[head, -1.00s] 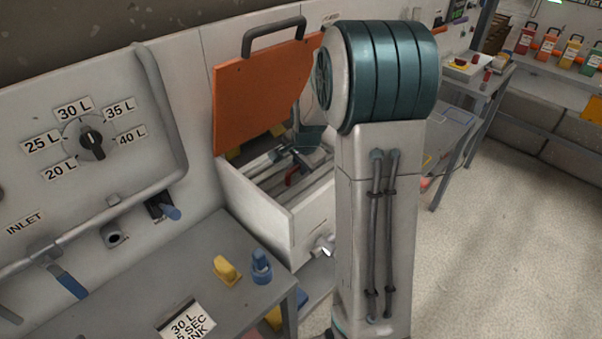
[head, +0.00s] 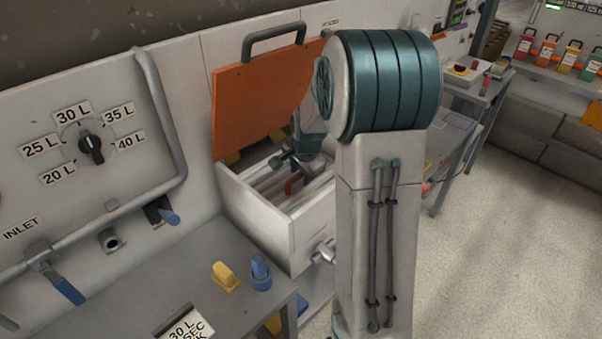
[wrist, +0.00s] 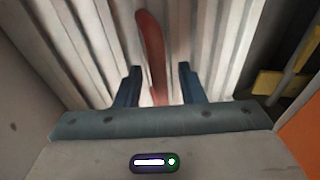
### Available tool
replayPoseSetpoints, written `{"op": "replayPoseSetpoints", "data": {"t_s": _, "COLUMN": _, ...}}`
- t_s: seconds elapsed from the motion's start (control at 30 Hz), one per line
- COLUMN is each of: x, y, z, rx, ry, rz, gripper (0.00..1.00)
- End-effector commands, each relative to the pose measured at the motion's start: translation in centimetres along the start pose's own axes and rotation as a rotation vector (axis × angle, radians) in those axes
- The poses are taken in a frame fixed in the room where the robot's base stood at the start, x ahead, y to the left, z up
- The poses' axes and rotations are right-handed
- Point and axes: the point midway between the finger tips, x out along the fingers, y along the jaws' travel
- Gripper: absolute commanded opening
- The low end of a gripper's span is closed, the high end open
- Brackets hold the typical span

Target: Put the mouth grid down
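The mouth grid (head: 265,187) appears as pale parallel slats lying inside the open white box; the slats also fill the wrist view (wrist: 95,55). A red handle (wrist: 152,45) stands up over the slats and shows in the head view (head: 294,184). My gripper (wrist: 158,82) is open, with one dark blue finger on each side of the handle and a visible gap to both. In the head view my gripper (head: 289,163) is inside the box mouth, above the slats. My arm hides the box's right part.
The orange lid (head: 262,98) stands raised behind the box (head: 265,228). Grey box walls are close around my gripper. A grey bench (head: 215,260) with yellow and blue knobs is at front left. Open floor (head: 500,230) lies to the right.

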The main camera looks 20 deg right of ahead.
Motion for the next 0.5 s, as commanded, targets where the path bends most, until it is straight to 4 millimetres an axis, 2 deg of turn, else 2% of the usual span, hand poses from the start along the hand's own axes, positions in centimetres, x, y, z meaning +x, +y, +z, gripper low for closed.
{"op": "replayPoseSetpoints", "data": {"t_s": 0.5, "x": -9.6, "y": -0.1, "z": 0.0, "rx": -0.001, "ry": 0.003, "rz": -0.004, "gripper": 0.36}}
